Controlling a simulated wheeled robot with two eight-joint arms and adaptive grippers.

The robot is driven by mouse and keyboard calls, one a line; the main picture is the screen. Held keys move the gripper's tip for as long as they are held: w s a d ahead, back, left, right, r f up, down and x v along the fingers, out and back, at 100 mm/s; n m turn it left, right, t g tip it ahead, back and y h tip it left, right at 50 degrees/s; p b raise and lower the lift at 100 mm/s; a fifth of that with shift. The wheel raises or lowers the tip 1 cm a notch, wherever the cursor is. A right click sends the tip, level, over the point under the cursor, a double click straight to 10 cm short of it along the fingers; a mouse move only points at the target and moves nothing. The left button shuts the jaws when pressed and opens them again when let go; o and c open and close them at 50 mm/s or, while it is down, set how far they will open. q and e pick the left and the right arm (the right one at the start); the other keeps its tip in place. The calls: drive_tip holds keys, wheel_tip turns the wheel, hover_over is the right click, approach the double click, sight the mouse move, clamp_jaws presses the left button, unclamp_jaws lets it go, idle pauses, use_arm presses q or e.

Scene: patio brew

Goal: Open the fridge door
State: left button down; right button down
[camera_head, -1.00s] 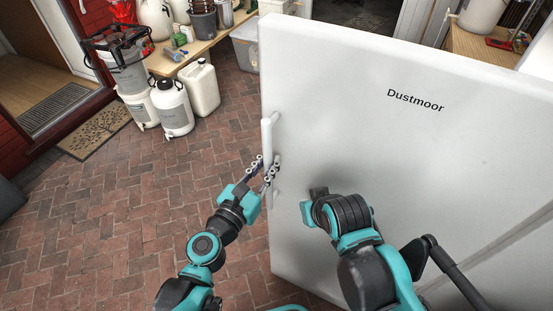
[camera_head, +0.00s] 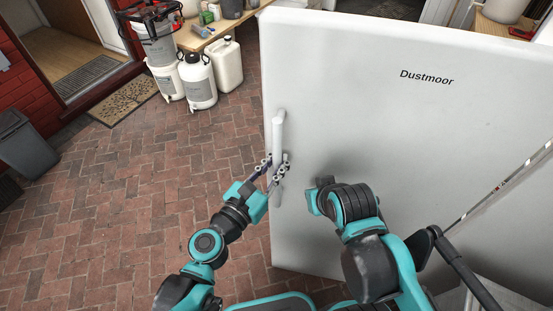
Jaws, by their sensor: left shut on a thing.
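The white fridge door (camera_head: 350,120), marked "Dustmoor", fills the right half of the head view. Its upright white handle (camera_head: 278,140) is near the door's left edge. My left gripper (camera_head: 272,170) is shut on the lower part of the handle, its fingers on both sides of the bar. My right arm is folded in front of the door, and its gripper's fingers do not show.
Brick paving (camera_head: 150,220) left of the door is clear. White jugs (camera_head: 199,82) stand at the upper left by a wooden bench (camera_head: 240,22). A doormat (camera_head: 124,100) and a grey bin (camera_head: 30,140) lie further left.

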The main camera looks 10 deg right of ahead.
sight(273, 137)
use_arm(q)
drive_tip(key=shift+a, duration=0.1)
idle(0.3)
drive_tip(key=c, duration=1.4)
unclamp_jaws()
drive_tip(key=shift+a, duration=0.15)
drive_tip(key=shift+r, duration=0.1)
drive_tip(key=shift+r, duration=4.9)
